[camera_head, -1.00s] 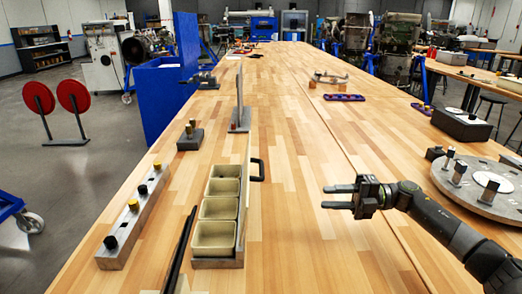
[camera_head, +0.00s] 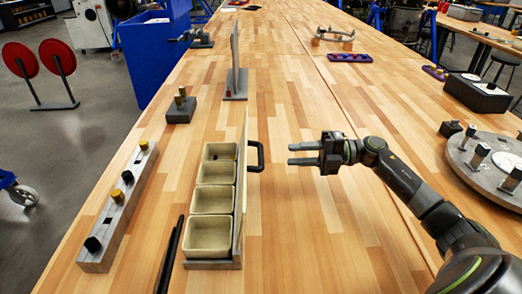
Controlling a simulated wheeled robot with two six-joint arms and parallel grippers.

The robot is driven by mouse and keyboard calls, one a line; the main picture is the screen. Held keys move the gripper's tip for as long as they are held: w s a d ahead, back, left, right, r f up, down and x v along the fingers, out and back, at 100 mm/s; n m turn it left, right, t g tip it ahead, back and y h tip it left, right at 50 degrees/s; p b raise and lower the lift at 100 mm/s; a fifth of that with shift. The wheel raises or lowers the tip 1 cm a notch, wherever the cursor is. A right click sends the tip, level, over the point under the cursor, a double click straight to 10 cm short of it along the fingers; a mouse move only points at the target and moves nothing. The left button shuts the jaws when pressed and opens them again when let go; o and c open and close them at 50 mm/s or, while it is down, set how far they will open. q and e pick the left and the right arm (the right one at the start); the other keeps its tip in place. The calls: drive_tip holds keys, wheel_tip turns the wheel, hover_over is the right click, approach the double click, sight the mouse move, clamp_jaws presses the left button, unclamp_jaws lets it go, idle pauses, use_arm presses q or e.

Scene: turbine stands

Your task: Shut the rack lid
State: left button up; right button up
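The rack (camera_head: 208,264) stands on the bench with several cream bins (camera_head: 214,199) in a row. Its lid (camera_head: 241,185) stands open, upright along the rack's right side and seen nearly edge-on. A black handle (camera_head: 258,157) sticks out from the lid to the right. My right gripper (camera_head: 291,154) is right of the handle, apart from it, fingers pointing left. Its two fingers are apart with nothing between them. My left gripper is not in view.
A grey block with knobs (camera_head: 122,205) and a dark bar (camera_head: 169,258) lie left of the rack. An upright plate on a base (camera_head: 235,85) stands behind it. A round plate with posts (camera_head: 485,165) is at the right.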

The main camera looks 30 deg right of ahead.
sight(261, 153)
drive_tip(key=p+x, duration=0.2)
drive_tip(key=x, duration=0.7)
drive_tip(key=shift+w+a+p, duration=0.15)
drive_tip(key=shift+a+p, duration=0.15)
drive_tip(key=shift+p, duration=0.1)
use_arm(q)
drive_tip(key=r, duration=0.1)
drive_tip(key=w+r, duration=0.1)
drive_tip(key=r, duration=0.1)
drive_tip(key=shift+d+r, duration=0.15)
use_arm(e)
drive_tip(key=shift+c, duration=0.3)
clamp_jaws()
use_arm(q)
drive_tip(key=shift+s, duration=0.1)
